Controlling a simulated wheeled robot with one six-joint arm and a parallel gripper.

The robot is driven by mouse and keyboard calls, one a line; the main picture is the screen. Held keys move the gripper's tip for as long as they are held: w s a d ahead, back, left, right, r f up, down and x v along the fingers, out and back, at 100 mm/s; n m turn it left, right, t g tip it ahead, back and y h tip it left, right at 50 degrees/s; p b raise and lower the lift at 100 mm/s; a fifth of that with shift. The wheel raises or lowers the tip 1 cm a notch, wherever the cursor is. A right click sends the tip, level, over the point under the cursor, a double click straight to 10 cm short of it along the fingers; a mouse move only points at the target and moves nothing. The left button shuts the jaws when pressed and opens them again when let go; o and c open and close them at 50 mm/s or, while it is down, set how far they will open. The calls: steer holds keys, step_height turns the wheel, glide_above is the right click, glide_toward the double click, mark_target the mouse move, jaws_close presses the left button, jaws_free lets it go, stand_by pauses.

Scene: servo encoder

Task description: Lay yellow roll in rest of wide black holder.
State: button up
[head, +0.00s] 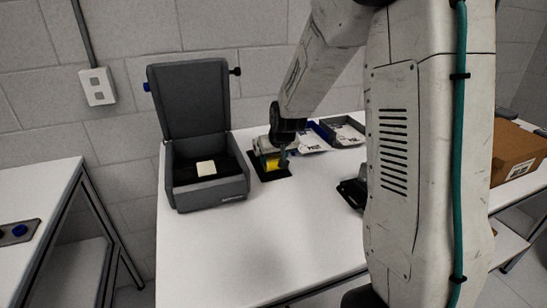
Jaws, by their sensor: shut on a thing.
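The yellow roll (273,163) is between the fingers of my gripper (276,159), which is shut on it. Gripper and roll are over a flat black piece (271,175) on the white table, beside the grey box. I cannot tell whether the roll touches this piece. Another black object (351,192), perhaps a holder, sits further right and is partly hidden by my arm. Which of the two is the wide black holder is not clear.
A grey box (206,192) with its lid raised and a pale block (206,168) inside stands left. Trays (345,133) with labelled packets lie behind right. A cardboard box (514,155) is far right. The table's (215,250) front left is clear.

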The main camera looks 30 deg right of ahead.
steer(key=o, duration=1.1)
steer(key=d+v, duration=0.1)
steer(key=v, duration=0.7)
steer(key=shift+s+a+r+n+g+y, duration=0.2)
steer(key=shift+s+a+r+n+g, duration=1)
steer(key=shift+s, duration=4.05)
steer(key=shift+s+a+r+m+g+y, duration=0.35)
steer(key=shift+s+a+r, duration=1.15)
steer(key=shift+s+a, duration=2.65)
steer(key=shift+s+a+r+n+g+y, duration=0.1)
steer(key=shift+s+a+r+n+g, duration=0.55)
steer(key=shift+s, duration=5.7)
steer(key=shift+a+r+m, duration=0.3)
steer(key=shift+a+r, duration=0.1)
steer(key=shift+r, duration=0.3)
